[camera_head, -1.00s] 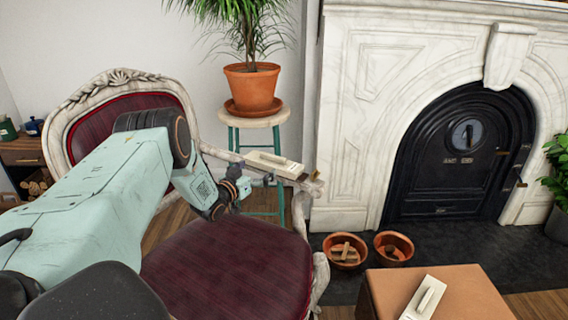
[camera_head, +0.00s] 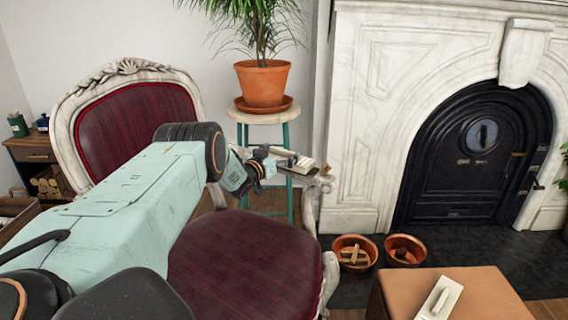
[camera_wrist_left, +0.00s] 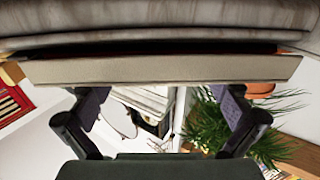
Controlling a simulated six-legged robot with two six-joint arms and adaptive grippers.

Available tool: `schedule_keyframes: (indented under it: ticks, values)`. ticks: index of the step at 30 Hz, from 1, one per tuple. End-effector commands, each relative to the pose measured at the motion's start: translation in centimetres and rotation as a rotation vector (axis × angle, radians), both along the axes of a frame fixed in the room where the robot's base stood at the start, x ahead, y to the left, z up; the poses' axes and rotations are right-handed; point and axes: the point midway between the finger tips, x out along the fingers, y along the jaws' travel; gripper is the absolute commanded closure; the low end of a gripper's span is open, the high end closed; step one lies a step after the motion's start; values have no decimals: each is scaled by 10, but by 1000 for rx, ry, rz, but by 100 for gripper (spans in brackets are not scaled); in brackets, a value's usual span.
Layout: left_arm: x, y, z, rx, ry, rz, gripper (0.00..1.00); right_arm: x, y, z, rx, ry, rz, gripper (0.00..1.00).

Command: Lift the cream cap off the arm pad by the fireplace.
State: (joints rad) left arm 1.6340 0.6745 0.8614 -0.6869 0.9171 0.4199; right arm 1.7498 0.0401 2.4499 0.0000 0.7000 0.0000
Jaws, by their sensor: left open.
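The cream cap (camera_head: 304,164), a flat pale piece with a raised strip, lies on the arm pad of the carved armchair near the fireplace. My left gripper (camera_head: 285,159) is open at the cap's near left side in the head view and partly covers it. In the left wrist view, the cap (camera_wrist_left: 160,68) is a long pale bar across the picture, along the arm pad (camera_wrist_left: 160,20). The two fingers of my left gripper (camera_wrist_left: 162,112) stand apart, short of the bar, with nothing held between them. The exact gap to the cap is unclear. My right gripper is not in view.
A potted plant (camera_head: 262,83) stands on a stool (camera_head: 262,117) just behind the arm. The marble fireplace (camera_head: 365,130) is to the right. Two terracotta bowls sit on the dark hearth. A similar cream piece (camera_head: 437,298) lies on a brown ottoman (camera_head: 488,295). The chair seat (camera_head: 245,262) is clear.

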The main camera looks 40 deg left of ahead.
Motion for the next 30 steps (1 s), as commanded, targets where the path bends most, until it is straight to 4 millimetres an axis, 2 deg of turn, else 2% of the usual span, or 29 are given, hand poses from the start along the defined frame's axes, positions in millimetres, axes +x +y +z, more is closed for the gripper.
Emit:
schedule_keyframes:
  ticks: [4, 11, 26, 30]
  values:
    - [7, 1, -1, 1, 0, -1, 0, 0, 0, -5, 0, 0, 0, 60]
    - [7, 1, 1, 0, 1, 0, 0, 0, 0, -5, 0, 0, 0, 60]
    - [7, 1, 0, 0, 1, 0, 42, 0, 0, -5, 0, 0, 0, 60]
    - [7, 1, 1, 0, 0, 0, 44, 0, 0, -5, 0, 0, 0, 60]
